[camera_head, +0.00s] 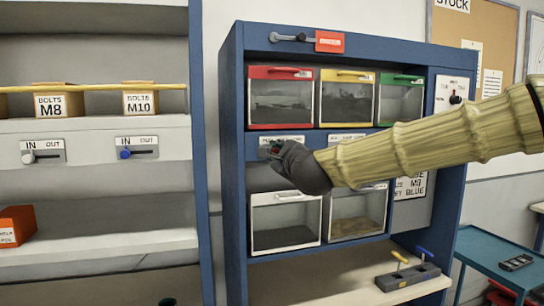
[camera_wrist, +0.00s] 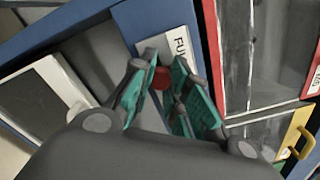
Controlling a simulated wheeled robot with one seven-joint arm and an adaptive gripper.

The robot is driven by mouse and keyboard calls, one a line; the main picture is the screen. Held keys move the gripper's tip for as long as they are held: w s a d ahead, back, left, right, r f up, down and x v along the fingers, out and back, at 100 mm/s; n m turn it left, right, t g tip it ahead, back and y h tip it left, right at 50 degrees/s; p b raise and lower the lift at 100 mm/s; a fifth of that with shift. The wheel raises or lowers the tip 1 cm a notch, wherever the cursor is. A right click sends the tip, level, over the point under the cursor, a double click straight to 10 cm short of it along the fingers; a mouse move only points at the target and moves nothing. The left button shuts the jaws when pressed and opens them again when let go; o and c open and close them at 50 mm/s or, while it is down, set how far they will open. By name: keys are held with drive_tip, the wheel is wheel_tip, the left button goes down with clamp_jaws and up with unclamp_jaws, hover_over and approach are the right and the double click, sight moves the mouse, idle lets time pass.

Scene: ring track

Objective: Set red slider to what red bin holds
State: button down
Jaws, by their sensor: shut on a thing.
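The red-framed bin (camera_head: 281,97) is at the upper left of the blue cabinet, with a clear front and a red handle. Its inside looks grey and darker low down; I cannot tell how full it is. A white slider plate sits on the blue rail under it, mostly hidden by my gripper (camera_head: 276,151) in the head view. In the wrist view the plate (camera_wrist: 178,40) shows the letters "FU". The red slider knob (camera_wrist: 161,78) is between the teal finger pads of my gripper (camera_wrist: 163,82), which is shut on it. The knob's place along its slot is hidden.
Yellow-framed (camera_head: 347,97) and green-framed (camera_head: 400,100) bins stand right of the red one. White-framed bins (camera_head: 285,222) are below. A second slider plate (camera_head: 346,139) is partly behind my arm. A tool block (camera_head: 408,277) sits on the ledge.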

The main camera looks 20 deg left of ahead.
drive_tip(key=shift+w+d+f+b, duration=0.15)
drive_tip(key=shift+w+d, duration=0.25)
drive_tip(key=shift+d, duration=0.2)
drive_tip(key=shift+w+d+r+b, duration=0.15)
drive_tip(key=shift+w+d, duration=0.2)
drive_tip(key=shift+d, duration=0.2)
drive_tip(key=c, duration=1.7)
unclamp_jaws()
drive_tip(key=shift+f, duration=0.1)
drive_tip(key=shift+c, duration=0.2)
drive_tip(key=o, duration=0.4)
drive_tip(key=shift+w+d, duration=0.1)
drive_tip(key=v, duration=1.2)
drive_tip(key=shift+f, duration=0.1)
